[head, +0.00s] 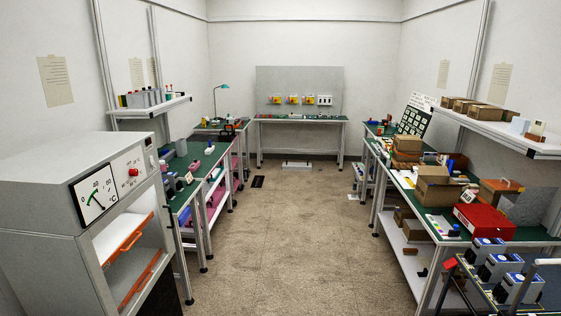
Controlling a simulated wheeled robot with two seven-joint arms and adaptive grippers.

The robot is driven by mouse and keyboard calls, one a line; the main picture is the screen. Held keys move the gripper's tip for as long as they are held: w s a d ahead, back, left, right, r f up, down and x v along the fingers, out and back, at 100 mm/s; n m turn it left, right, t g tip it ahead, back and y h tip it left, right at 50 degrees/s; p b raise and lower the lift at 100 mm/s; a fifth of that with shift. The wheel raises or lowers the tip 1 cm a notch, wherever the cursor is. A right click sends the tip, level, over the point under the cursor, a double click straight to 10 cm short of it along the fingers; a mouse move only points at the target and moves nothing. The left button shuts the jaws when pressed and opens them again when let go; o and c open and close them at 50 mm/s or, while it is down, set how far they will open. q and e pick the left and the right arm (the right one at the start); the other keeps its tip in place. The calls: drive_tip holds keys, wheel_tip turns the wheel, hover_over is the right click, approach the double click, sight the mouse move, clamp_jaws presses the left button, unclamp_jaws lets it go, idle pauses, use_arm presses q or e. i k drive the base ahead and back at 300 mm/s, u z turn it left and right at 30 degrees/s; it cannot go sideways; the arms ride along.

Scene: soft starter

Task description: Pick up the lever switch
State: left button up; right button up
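I cannot make out with certainty which thing is the lever switch; the parts on the benches are small at this distance. Several small yellow-and-red devices (293,100) are in a row on the grey back panel (300,78), with a white unit (324,100) at their right end. Small parts lie on the green-topped far bench (300,119) below the panel. The left bench (196,170) also carries small blue, pink and dark parts. Neither of my grippers is in view.
A grey cabinet with a dial (97,197) stands at the near left. The right bench carries cardboard boxes (438,187) and a red box (485,221). Blue-topped units (497,263) stand at the near right. The floor (294,230) between the benches is clear.

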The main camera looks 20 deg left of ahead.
sight(208, 152)
drive_tip(key=u, duration=0.2)
drive_tip(key=i, duration=1.55)
drive_tip(key=u, duration=0.65)
drive_tip(key=i, duration=1.95)
drive_tip(key=u, duration=0.5)
drive_tip(key=i, duration=2.5)
drive_tip(key=u, duration=0.15)
drive_tip(key=k, duration=0.5)
drive_tip(key=z, duration=0.6)
drive_tip(key=i, duration=1.75)
drive_tip(key=u, duration=0.6)
